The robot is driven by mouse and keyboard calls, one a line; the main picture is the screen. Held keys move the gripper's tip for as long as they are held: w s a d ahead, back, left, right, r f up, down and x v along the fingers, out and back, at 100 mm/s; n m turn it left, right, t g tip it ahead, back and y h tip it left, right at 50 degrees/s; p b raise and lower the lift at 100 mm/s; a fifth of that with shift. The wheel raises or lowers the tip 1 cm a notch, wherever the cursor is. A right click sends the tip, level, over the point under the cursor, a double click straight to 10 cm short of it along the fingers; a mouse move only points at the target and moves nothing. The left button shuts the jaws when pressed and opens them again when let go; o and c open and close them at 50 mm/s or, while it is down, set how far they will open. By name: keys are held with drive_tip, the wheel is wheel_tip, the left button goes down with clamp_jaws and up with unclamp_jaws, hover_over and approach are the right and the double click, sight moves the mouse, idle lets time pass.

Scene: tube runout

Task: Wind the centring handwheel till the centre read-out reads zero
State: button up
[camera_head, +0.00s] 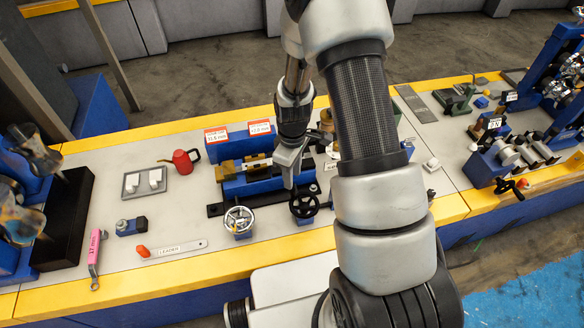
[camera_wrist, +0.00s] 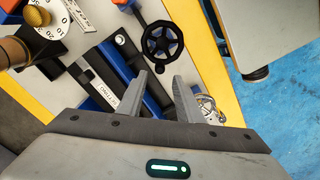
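A silver spoked handwheel (camera_head: 239,220) and a black handwheel (camera_head: 303,205) stand at the front of a blue fixture (camera_head: 262,184). I cannot tell which is the centring one. Two blue boxes with red-and-white read-out labels, one left (camera_head: 216,135) and one right (camera_head: 260,128), stand behind the fixture; their figures are too small to read surely. My gripper (camera_head: 288,168) is above the fixture, behind the black wheel. In the wrist view my gripper (camera_wrist: 163,88) is open and empty. The black wheel (camera_wrist: 162,41) lies beyond the fingertips; the silver wheel (camera_wrist: 212,112) is partly hidden by the right finger.
A red oil can (camera_head: 181,161), a grey tray (camera_head: 144,182) with white blocks, a labelled flat tool (camera_head: 178,249) and a pink-handled tool (camera_head: 95,252) lie left on the bench. My arm hides part of the bench right of the fixture. A white dial (camera_wrist: 48,20) shows in the wrist view.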

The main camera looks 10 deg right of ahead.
wheel_tip(320, 180, down, 7)
drive_tip(key=b, duration=0.3)
drive_tip(key=shift+r, duration=0.2)
drive_tip(key=shift+f+b, duration=0.15)
drive_tip(key=shift+b, duration=0.25)
clamp_jaws()
